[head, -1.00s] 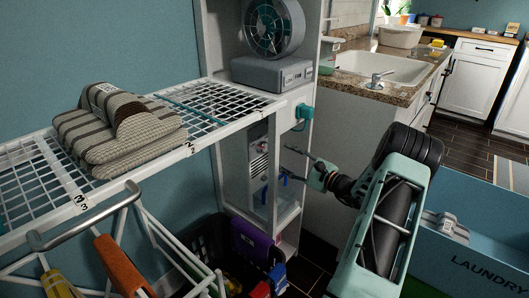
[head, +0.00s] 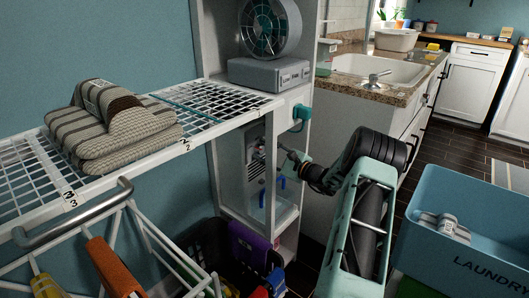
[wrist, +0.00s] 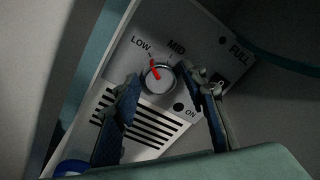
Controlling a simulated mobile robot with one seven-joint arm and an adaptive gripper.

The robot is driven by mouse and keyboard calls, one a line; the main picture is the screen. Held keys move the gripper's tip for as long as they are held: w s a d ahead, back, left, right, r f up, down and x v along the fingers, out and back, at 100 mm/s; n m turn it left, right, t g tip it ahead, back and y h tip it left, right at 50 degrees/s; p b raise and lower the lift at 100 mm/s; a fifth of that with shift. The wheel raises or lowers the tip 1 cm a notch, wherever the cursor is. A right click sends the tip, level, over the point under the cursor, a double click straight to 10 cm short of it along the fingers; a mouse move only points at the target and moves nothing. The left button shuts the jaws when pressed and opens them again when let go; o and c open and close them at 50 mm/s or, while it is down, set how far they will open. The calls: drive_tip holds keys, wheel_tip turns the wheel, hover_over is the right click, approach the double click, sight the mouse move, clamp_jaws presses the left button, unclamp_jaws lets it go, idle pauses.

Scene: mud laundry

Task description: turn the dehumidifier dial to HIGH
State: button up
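The dehumidifier (head: 251,146) stands in the lower compartment of the white cabinet, partly hidden by a post and my gripper. In the wrist view its tilted panel (wrist: 118,88) shows a round silver dial (wrist: 158,77) with a red pointer. The pointer aims up-left at the LOW mark; MID is printed to its right. No HIGH label is visible; my right finger covers part of that side. My gripper (wrist: 159,73) is open, with one blue-grey finger on each side of the dial. Contact with the dial cannot be told. In the head view my gripper (head: 287,157) reaches into the compartment.
A wire shelf (head: 215,112) with folded striped towels (head: 108,128) juts out at left above the compartment. A grey fan (head: 268,35) stands above. A blue laundry bin (head: 470,215) is at right. Below are a black crate (head: 205,240) and a purple item (head: 250,243).

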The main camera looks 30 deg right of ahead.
drive_tip(key=c, duration=0.8)
drive_tip(key=shift+r, duration=0.1)
drive_tip(key=m+p, duration=0.4)
drive_tip(key=shift+r+m, duration=0.1)
drive_tip(key=shift+m, duration=0.2)
drive_tip(key=m+p, duration=0.4)
drive_tip(key=m, duration=0.2)
drive_tip(key=shift+g, duration=0.4)
drive_tip(key=m+p, duration=0.2)
drive_tip(key=m, duration=0.4)
drive_tip(key=shift+y, duration=0.3)
drive_tip(key=m+p, duration=0.1)
drive_tip(key=m, duration=0.5)
drive_tip(key=shift+y, duration=0.3)
